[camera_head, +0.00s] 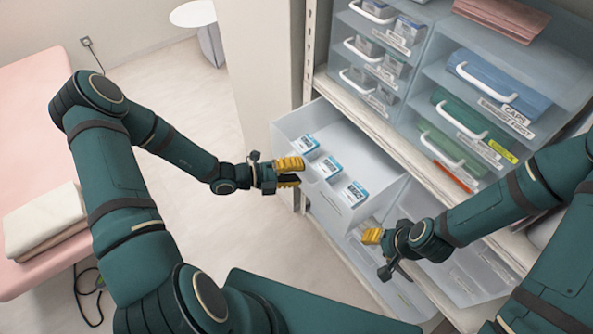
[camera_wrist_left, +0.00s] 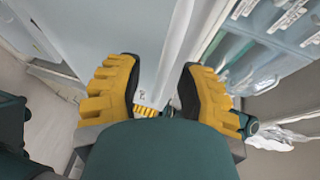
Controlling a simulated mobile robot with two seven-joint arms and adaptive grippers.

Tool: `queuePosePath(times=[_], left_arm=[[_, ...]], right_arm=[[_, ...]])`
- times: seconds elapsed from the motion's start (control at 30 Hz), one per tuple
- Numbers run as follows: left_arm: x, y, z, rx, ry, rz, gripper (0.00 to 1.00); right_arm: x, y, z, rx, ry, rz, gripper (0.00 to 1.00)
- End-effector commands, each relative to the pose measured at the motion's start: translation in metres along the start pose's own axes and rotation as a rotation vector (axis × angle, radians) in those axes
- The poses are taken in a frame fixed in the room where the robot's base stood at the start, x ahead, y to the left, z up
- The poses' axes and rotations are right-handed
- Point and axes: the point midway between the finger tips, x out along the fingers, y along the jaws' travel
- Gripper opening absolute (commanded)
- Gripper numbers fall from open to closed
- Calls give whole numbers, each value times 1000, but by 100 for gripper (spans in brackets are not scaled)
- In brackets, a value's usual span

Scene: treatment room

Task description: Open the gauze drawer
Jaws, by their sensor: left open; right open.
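A translucent drawer (camera_head: 285,130) is pulled out of the cabinet in the middle of the head view. It holds several small boxes (camera_head: 327,167) with blue-and-white labels; I cannot read them, so I cannot tell if this is the gauze drawer. My left gripper (camera_head: 289,172) is open at the front left of this drawer. In the left wrist view, the open yellow fingers (camera_wrist_left: 158,90) have a pale panel edge (camera_wrist_left: 178,45) beyond and between them; contact cannot be told. My right gripper (camera_head: 374,245) is below and right of the drawer, open, with its fingers partly hidden.
Shut drawers with white handles fill the cabinet above, one marked CAPS (camera_head: 497,86). More clear bins (camera_head: 465,275) are below, partly behind my right arm. A pink bed (camera_head: 45,150) with folded towels (camera_head: 42,220) stands at left. Floor (camera_head: 200,110) between bed and cabinet is clear.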

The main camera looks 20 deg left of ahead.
Motion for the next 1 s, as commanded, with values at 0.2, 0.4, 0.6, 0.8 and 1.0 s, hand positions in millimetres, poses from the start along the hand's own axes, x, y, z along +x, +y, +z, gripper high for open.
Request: queuePosePath(times=[0.2, 0.4, 0.6, 0.8, 1.0], left_arm=[[-12, 0, 1, 3, -3, 0, 38], [-49, 0, 1, 2, -5, 2, 38], [-88, 0, 1, 2, -4, 2, 38], [-113, 0, 0, 1, -1, 1, 38], [-120, 0, 0, 0, 0, 0, 38]], right_arm=[[0, 0, 0, 0, 0, 0, 47], [0, 0, 0, 0, 0, 0, 47], [0, 0, 0, 0, 0, 0, 47], [0, 0, 0, 0, 0, 0, 47], [0, 0, 0, 0, 0, 0, 47]])
